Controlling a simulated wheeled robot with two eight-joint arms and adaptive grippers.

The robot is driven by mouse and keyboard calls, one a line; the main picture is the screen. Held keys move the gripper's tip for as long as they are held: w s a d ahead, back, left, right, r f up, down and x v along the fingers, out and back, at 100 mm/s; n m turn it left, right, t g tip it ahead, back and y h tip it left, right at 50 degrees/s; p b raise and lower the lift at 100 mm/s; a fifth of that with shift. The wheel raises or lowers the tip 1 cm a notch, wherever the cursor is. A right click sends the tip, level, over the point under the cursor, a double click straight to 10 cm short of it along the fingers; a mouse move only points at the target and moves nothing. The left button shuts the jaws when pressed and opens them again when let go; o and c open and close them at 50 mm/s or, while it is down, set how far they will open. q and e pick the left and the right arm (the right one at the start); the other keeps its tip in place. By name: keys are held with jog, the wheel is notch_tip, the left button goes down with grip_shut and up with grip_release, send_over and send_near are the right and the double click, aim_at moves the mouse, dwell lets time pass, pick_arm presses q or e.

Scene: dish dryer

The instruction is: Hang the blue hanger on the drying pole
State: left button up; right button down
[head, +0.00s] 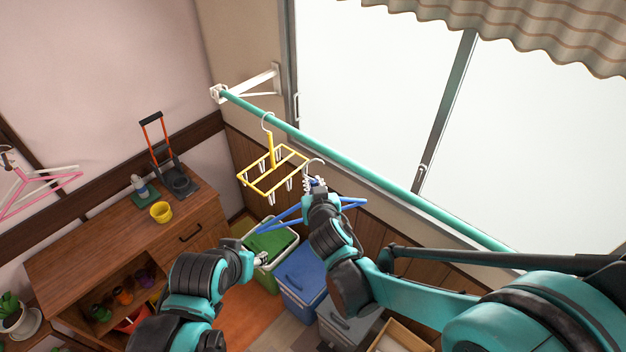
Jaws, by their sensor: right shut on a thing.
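The teal drying pole (358,176) runs from the wall bracket at upper left down to the right, in front of the window. The blue hanger (353,202) is in my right gripper (314,185), which is shut on it just below the pole. The hanger's pale hook sticks up above the gripper, close to the pole; I cannot tell whether it touches it. The hanger's middle is hidden by my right arm. My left gripper (262,258) is low at the centre left, near the bins, and looks empty; its fingers are too small to judge.
A yellow clip hanger (272,169) hangs from the pole just left of my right gripper. A wooden cabinet (110,235) with a yellow cup (161,212) stands at left. Green and blue bins (303,272) stand below. The pole is clear to the right.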

jog(key=w+d+f+b, duration=0.1)
jog(key=w+d+f, duration=0.1)
jog(key=w+d, duration=0.3)
jog(key=shift+w, duration=0.95)
jog(key=shift+f, duration=0.1)
jog(key=c, duration=1.4)
grip_release()
jog(key=shift+c, duration=0.2)
jog(key=shift+d, duration=0.1)
jog(key=v, duration=1.2)
jog(key=shift+f, duration=0.1)
